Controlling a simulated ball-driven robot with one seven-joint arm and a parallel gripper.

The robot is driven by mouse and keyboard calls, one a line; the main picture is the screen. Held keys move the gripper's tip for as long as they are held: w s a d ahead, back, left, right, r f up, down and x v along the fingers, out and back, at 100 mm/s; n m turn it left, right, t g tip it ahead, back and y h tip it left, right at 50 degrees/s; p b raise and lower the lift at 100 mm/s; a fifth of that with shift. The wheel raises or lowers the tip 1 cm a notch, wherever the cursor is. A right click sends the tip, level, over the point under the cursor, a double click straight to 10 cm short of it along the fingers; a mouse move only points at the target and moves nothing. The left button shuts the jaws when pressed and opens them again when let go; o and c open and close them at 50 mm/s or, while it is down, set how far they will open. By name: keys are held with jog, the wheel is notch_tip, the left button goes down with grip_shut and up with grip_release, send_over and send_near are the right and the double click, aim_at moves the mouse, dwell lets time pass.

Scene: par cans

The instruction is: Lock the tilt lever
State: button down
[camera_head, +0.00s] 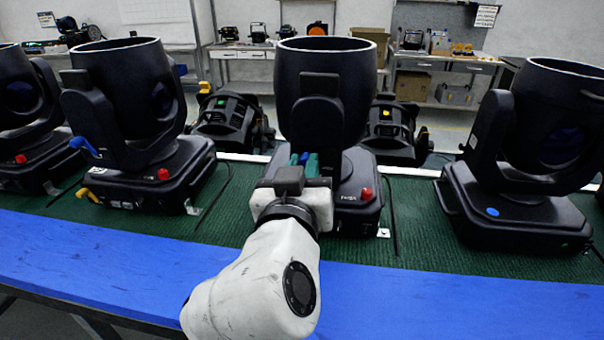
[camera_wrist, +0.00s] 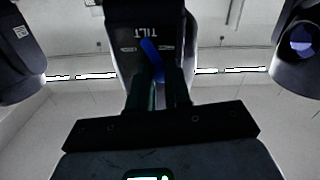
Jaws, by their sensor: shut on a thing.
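The black moving-head light (camera_head: 326,75) at the centre stands upright on the green mat, right in front of my arm. In the wrist view its yoke arm (camera_wrist: 118,30) fills the top middle, with the word TILT printed upside down. The blue tilt lever (camera_wrist: 150,50) lies on that face, leaning a little to the left. My gripper (camera_wrist: 158,84) has its dark green fingers on either side of the lever's lower end and is shut on it. In the head view my gripper (camera_head: 304,164) is at the light's yoke, where the lever is mostly hidden.
Similar lights stand at left (camera_head: 128,110) and right (camera_head: 550,130). The left one shows a blue lever (camera_head: 84,146) and a yellow lever (camera_head: 87,194). The blue front strip (camera_head: 440,295) of the table is bare. Workbenches stand behind.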

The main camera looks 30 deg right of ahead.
jog(key=m+b, duration=0.3)
jog(key=b, duration=0.1)
jog(key=s+d+m+b, duration=0.1)
jog(key=m+b, duration=0.3)
jog(key=b, duration=0.1)
jog(key=d+m+b, duration=0.1)
jog(key=m+b, duration=0.2)
jog(key=b, duration=0.2)
jog(key=shift+s+d+f+m, duration=0.15)
jog(key=shift+s+m, duration=0.2)
jog(key=shift+m, duration=0.05)
jog(key=shift+m+b, duration=0.3)
jog(key=c, duration=1.1)
grip_release()
jog(key=shift+o, duration=0.2)
jog(key=v, duration=1)
jog(key=shift+s, duration=0.35)
